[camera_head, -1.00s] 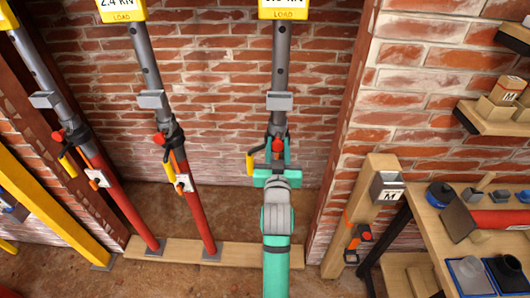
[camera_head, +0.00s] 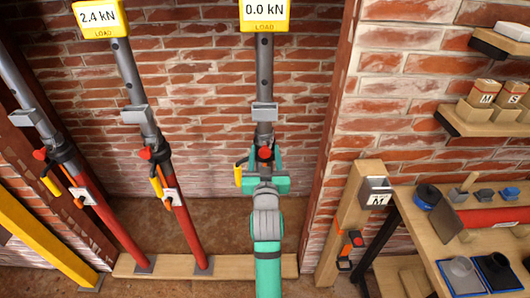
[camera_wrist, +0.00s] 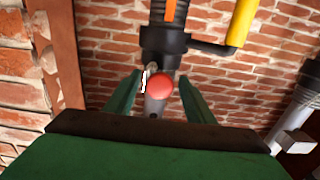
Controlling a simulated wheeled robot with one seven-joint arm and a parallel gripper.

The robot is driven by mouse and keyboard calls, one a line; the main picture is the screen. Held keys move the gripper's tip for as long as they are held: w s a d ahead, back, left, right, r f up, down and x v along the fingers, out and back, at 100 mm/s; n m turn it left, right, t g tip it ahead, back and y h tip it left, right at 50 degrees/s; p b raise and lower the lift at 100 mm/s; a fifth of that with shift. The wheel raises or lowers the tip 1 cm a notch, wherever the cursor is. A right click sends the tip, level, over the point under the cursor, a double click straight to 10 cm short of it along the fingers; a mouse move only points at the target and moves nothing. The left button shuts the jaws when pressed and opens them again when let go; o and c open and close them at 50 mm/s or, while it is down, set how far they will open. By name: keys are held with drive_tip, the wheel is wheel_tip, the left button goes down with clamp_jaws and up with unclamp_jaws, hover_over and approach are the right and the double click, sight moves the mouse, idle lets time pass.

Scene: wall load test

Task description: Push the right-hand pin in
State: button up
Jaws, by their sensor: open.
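The right-hand prop is a grey post (camera_head: 265,75) under a yellow load display (camera_head: 265,14) reading 0.0 kN. Its pin (camera_head: 265,153) has a red round head and sits at the post's black collar. The red head also shows in the wrist view (camera_wrist: 162,86), in front of the grey tube and below the collar in that picture. My gripper (camera_head: 264,160) is in front of the pin; my arm hides the lower part of this prop. In the wrist view my green fingers (camera_wrist: 158,92) are apart, one on each side of the red head, with visible gaps.
Two more props stand to the left, with red pin heads (camera_head: 145,153) and (camera_head: 40,154); the middle display (camera_head: 97,18) reads 2.4 kN. A yellow handle (camera_head: 240,172) juts left of the right-hand collar. A wooden post (camera_head: 345,220) and a workbench (camera_head: 440,250) stand at right.

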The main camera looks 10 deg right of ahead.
drive_tip(key=s, duration=1)
drive_tip(key=shift+a, duration=0.4)
drive_tip(key=shift+s+f, duration=0.1)
drive_tip(key=s+a+f+g, duration=0.1)
drive_tip(key=s+a+f, duration=0.1)
drive_tip(key=s+f, duration=0.75)
drive_tip(key=s+a+f, duration=0.2)
drive_tip(key=s+f, duration=0.6)
drive_tip(key=s, duration=0.2)
drive_tip(key=s+a+f+n+g+y, duration=0.1)
drive_tip(key=s, duration=2.1)
drive_tip(key=shift+a+f+g+y, duration=0.2)
drive_tip(key=shift+a+g+y, duration=0.05)
drive_tip(key=shift+g+y, duration=0.05)
